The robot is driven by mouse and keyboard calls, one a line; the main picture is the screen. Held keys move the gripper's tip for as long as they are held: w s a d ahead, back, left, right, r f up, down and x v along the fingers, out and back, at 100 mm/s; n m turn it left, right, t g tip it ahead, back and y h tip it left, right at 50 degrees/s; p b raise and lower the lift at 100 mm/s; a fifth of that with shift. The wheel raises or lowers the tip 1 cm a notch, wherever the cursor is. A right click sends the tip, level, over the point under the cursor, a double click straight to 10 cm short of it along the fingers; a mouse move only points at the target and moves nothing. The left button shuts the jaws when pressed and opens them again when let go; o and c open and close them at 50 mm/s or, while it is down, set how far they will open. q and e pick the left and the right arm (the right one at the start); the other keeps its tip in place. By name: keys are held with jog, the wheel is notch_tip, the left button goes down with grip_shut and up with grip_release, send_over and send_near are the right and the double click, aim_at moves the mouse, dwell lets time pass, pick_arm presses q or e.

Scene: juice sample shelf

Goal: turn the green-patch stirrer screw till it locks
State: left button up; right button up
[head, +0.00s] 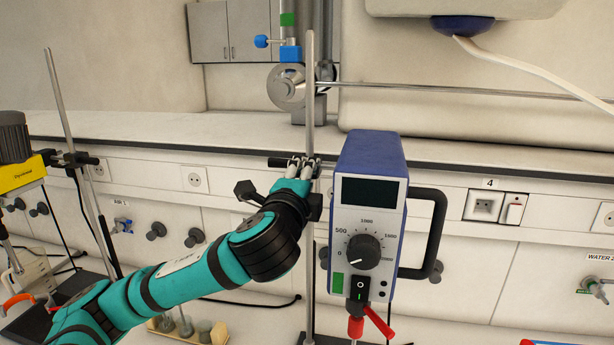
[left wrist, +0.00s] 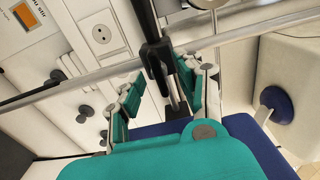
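The stirrer (head: 370,220) with a blue housing and grey front hangs upright beside a vertical metal rod (head: 310,80). A green patch (head: 338,283) is on its front, lower left of the dial. My left gripper (head: 303,165) is at the rod, left of the stirrer's upper part. In the left wrist view its two teal-padded fingers (left wrist: 166,88) are apart, with a black clamp part (left wrist: 158,58) and a dark shaft between them. I cannot tell whether either finger touches it. The screw is not clearly seen in the head view. My right gripper is not in view.
A red-handled part (head: 378,322) hangs below the stirrer and a black handle (head: 430,235) sticks out on its right. Another device with a yellow band (head: 22,172) stands at far left near a slanted rod (head: 55,90). The back ledge (head: 210,130) is largely clear.

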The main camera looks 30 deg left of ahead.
pick_arm(q)
jog(key=v, duration=0.6)
jog(key=shift+s, duration=0.2)
jog(key=shift+d, duration=0.1)
